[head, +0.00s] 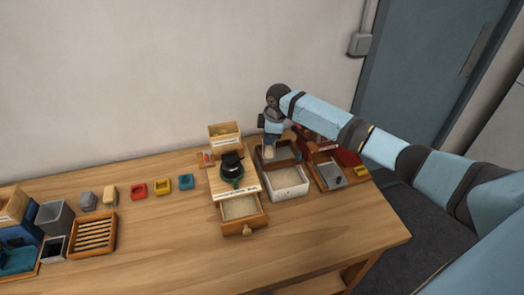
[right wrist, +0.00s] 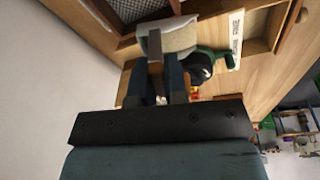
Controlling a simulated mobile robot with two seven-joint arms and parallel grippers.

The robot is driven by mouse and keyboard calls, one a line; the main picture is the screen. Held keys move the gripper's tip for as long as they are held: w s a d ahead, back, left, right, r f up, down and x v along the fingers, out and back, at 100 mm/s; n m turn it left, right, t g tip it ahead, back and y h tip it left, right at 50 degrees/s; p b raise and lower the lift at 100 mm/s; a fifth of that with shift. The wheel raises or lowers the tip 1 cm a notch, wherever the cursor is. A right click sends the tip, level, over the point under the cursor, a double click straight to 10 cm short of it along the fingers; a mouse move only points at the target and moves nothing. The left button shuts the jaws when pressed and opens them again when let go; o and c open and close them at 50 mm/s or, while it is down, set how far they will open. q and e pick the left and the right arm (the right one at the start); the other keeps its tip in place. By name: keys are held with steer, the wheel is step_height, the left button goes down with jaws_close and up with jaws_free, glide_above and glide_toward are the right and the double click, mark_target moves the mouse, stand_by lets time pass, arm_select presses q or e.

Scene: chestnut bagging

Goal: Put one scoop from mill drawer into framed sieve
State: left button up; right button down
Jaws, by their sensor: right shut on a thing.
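My right gripper (head: 270,128) is shut on a scoop (head: 269,151) and holds it over the left part of the wood-framed sieve (head: 291,160). In the right wrist view the fingers (right wrist: 162,88) grip the handle of the pale scoop (right wrist: 170,38), and the sieve's mesh (right wrist: 128,9) shows just beyond it. I cannot tell what the scoop holds. The mill (head: 232,172) has a black top and green part on a wooden body. Its drawer (head: 241,209) is pulled out at the front, with pale meal inside. My left gripper is not in view.
A white box (head: 290,192) with pale contents stands in front of the sieve. A wooden tray (head: 327,174) is right of it, a wooden box (head: 224,136) behind the mill. Small coloured trays and a slatted rack (head: 94,233) stand left. The front table is clear.

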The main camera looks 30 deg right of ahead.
steer(key=w+d+f+n, duration=0.1)
steer(key=w+d+n, duration=0.2)
steer(key=d, duration=0.2)
steer(key=shift+s+a+f+n+t+h+b, duration=0.2)
steer(key=shift+s+t+b, duration=0.55)
steer(key=shift+t, duration=0.6)
steer(key=shift+s+d+f+n+t+h+b, duration=0.1)
steer(key=shift+s+f+n+t+h+b, duration=0.2)
steer(key=shift+s+t+b, duration=0.75)
steer(key=shift+s+a+f+t+h+b, duration=0.15)
steer(key=shift+s+f+t, duration=0.3)
steer(key=shift+t, duration=1.25)
